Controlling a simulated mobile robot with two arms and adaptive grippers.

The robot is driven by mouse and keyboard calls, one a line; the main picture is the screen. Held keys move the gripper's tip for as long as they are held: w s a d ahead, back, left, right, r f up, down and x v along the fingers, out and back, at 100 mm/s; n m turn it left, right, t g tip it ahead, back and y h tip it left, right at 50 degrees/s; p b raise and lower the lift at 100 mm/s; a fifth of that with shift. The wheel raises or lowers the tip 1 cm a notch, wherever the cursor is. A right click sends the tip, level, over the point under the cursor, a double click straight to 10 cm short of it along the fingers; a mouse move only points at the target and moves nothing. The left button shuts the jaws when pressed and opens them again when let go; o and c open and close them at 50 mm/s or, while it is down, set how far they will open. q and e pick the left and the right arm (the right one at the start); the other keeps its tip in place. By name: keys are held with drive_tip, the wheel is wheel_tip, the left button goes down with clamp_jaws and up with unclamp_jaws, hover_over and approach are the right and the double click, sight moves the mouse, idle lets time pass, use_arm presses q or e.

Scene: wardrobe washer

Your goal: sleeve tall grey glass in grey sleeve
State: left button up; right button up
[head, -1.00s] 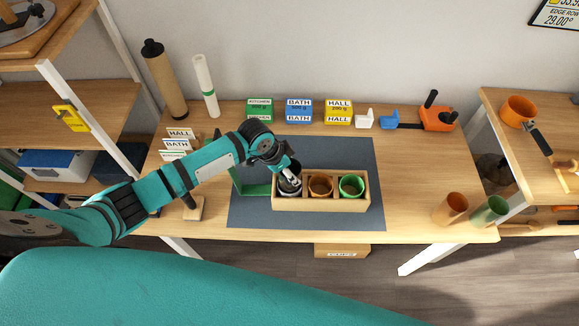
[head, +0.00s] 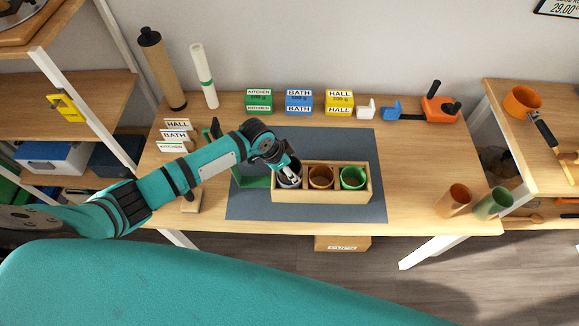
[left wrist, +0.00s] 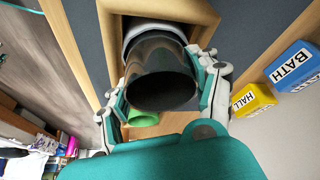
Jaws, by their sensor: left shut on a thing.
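The tall grey glass (left wrist: 160,85) is dark and see-through. In the left wrist view its open mouth faces me, and its far end goes into the light grey sleeve (left wrist: 150,30). How deep it sits is unclear. The grey sleeve stands in the left compartment of a wooden crate (head: 325,197); in the head view the arm partly hides it. My left gripper (head: 291,176), also in the left wrist view (left wrist: 165,95), is shut on the glass with one finger on each side. My right gripper is not in view.
The crate's other compartments hold a brown sleeve (head: 320,177) and a green sleeve (head: 353,178). A brown glass (head: 456,199) and a green glass (head: 493,204) stand near the table's right end. Label boxes (head: 299,101) line the back. The mat (head: 300,214) in front is clear.

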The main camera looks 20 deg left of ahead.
use_arm(q)
drive_tip(key=shift+f, duration=0.3)
drive_tip(key=o, duration=1.6)
drive_tip(key=shift+o, duration=0.2)
drive_tip(key=shift+r, duration=0.2)
wheel_tip(320, 180, up, 10)
drive_tip(key=p, duration=0.7)
drive_tip(key=shift+f+p, duration=0.15)
drive_tip(key=shift+p, duration=0.2)
drive_tip(key=shift+a, duration=0.1)
drive_tip(key=v, duration=1.2)
